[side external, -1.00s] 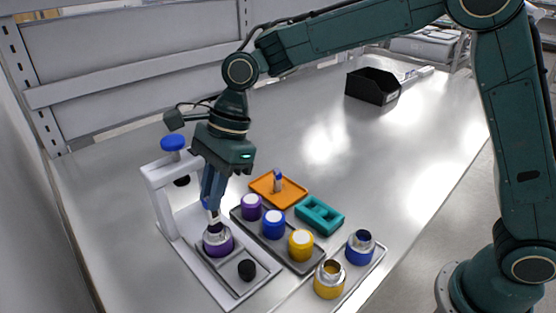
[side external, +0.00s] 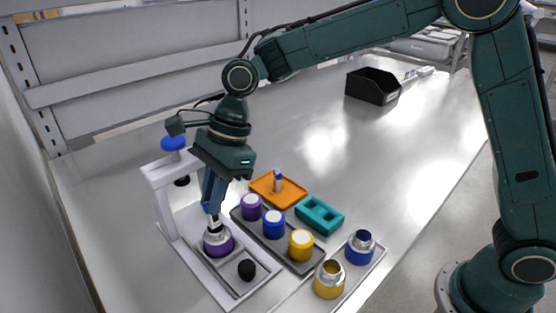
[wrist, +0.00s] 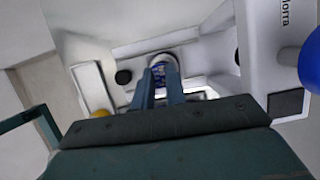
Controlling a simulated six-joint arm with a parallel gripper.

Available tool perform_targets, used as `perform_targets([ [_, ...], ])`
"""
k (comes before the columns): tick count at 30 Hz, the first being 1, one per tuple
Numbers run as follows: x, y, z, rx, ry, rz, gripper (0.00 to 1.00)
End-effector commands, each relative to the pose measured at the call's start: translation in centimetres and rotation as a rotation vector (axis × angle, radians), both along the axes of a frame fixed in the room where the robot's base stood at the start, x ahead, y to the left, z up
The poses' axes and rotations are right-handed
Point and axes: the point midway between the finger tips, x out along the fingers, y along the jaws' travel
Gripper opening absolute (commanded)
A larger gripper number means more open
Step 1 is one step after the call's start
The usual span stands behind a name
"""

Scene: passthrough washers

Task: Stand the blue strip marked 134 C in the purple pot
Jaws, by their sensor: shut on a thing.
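The purple pot (side external: 217,245) with its open silver neck stands in a grey tray at the lower left. My gripper (side external: 210,209) is directly above it, fingers pointing down. It is shut on a small strip (side external: 214,224), which looks pale and dark in the side view. The strip's lower end is at the pot's mouth; I cannot tell how deep it sits. In the wrist view, blue with pale marks shows on the strip (wrist: 159,70) between the fingertips (wrist: 160,85). The marking cannot be read.
A white press frame (side external: 160,190) with a blue knob stands close left of my gripper. A black cap (side external: 246,269) lies beside the pot. A rack holds purple, blue and yellow lidded jars (side external: 274,223). Open yellow (side external: 328,283) and blue (side external: 360,250) pots stand right.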

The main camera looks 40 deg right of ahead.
Motion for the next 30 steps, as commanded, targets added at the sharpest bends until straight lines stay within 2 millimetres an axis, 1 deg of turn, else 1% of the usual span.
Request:
perform_targets([
  [12,0.0,-0.01,-0.91,-0.001,-0.001,0.001,0.0],
  [30,-0.01,-0.01,-1.09,-0.001,0.0,0.0,0.0],
])
